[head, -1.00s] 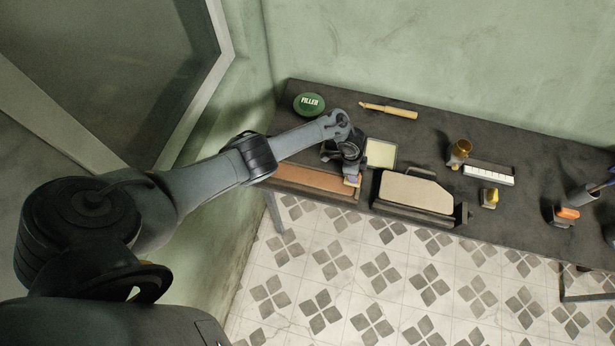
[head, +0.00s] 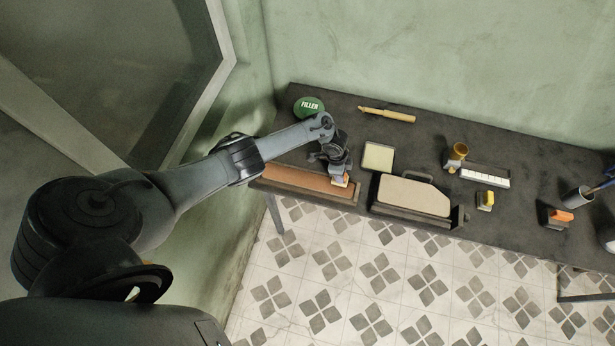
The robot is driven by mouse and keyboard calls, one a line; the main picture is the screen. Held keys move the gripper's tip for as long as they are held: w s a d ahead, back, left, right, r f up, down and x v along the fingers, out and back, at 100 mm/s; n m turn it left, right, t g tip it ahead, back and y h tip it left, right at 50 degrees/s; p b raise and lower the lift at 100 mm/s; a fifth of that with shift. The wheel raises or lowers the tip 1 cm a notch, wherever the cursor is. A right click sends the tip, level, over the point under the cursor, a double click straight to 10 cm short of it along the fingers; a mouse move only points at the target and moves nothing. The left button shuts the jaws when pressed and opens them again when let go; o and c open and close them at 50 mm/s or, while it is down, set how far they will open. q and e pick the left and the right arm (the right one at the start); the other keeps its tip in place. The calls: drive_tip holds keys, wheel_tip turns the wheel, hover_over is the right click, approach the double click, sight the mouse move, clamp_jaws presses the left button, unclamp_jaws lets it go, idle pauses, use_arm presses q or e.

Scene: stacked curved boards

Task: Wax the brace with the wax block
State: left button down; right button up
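The brace appears to be the long reddish-brown piece (head: 300,180) lying in a dark holder along the front left edge of the table. My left gripper (head: 340,177) reaches over its right part, pointing down. It is shut on a small pale tan block (head: 341,183), which looks like the wax block. The block is at the top face of the brace, near its right end; whether it touches cannot be told. The fingers are small and partly hidden by the wrist. My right gripper is not in view.
A pale square pad (head: 378,157) and a tan board in a dark stand (head: 413,195) lie right of the brace. A green filler tin (head: 308,106) and a wooden-handled tool (head: 388,114) are behind. Small blocks (head: 485,201) and a cup (head: 575,198) stand farther right.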

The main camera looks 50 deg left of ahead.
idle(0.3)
use_arm(q)
drive_tip(key=shift+s+a+p, duration=0.55)
drive_tip(key=shift+s+a, duration=0.2)
drive_tip(key=shift+a, duration=0.2)
drive_tip(key=shift+s+a+f, duration=0.15)
drive_tip(key=shift+s+a, duration=0.5)
drive_tip(key=shift+a, duration=0.2)
drive_tip(key=shift+p, duration=0.35)
drive_tip(key=shift+s+d+p, duration=0.25)
drive_tip(key=shift+s+p, duration=0.05)
drive_tip(key=shift+p, duration=0.15)
drive_tip(key=shift+s+d+p, duration=0.3)
drive_tip(key=shift+s+p, duration=0.1)
drive_tip(key=shift+p, duration=0.05)
drive_tip(key=shift+w+d, duration=0.1)
drive_tip(key=shift+w, duration=0.05)
